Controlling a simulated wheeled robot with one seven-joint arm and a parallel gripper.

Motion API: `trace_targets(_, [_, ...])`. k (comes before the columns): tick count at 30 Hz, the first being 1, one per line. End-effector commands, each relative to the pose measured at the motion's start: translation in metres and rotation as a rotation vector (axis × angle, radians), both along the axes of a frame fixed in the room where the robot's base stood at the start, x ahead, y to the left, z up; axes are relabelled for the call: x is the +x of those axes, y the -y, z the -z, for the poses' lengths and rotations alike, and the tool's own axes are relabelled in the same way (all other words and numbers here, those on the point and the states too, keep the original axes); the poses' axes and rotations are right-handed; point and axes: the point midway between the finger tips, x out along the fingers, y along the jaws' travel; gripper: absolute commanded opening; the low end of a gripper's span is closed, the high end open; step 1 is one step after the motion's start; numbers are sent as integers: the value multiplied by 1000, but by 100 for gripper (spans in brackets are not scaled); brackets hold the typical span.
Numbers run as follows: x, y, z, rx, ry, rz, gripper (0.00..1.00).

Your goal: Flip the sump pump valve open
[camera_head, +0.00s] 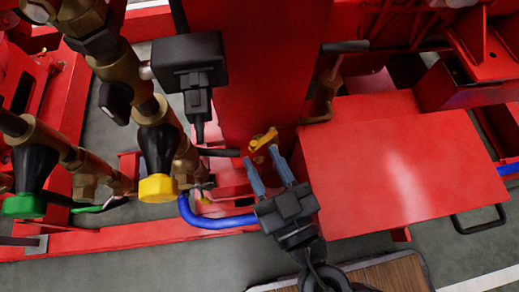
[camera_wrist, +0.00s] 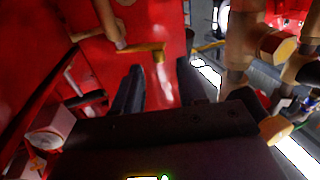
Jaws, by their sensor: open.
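A small yellow lever (camera_head: 263,139), which looks like the valve handle, sits by the red upright, just beyond my fingertips in the head view. In the wrist view a yellow lever (camera_wrist: 145,47) runs sideways from a brass pipe, its bent end ahead of the gap between my fingers. My gripper (camera_head: 262,155) is open and empty, its two fingers pointing up toward the lever. The fingers also show in the wrist view (camera_wrist: 159,72) as dark shapes on either side of the gap. I cannot tell whether either finger touches the lever. The valve body is mostly hidden.
Brass pipes with a yellow-capped fitting (camera_head: 158,187) and a green-capped fitting (camera_head: 25,205) stand left. A blue hose (camera_head: 215,221) curves left of my gripper. A red box (camera_head: 400,180) stands close on the right. A black box (camera_head: 190,62) hangs above left.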

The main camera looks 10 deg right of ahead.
Motion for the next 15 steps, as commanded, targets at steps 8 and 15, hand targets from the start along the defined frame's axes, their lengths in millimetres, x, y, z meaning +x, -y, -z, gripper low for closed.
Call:
trace_targets(8, [-41, 10, 1, -1, -2, -1, 41])
trace_targets(15, [-50, 12, 0, 1, 0, 1, 41])
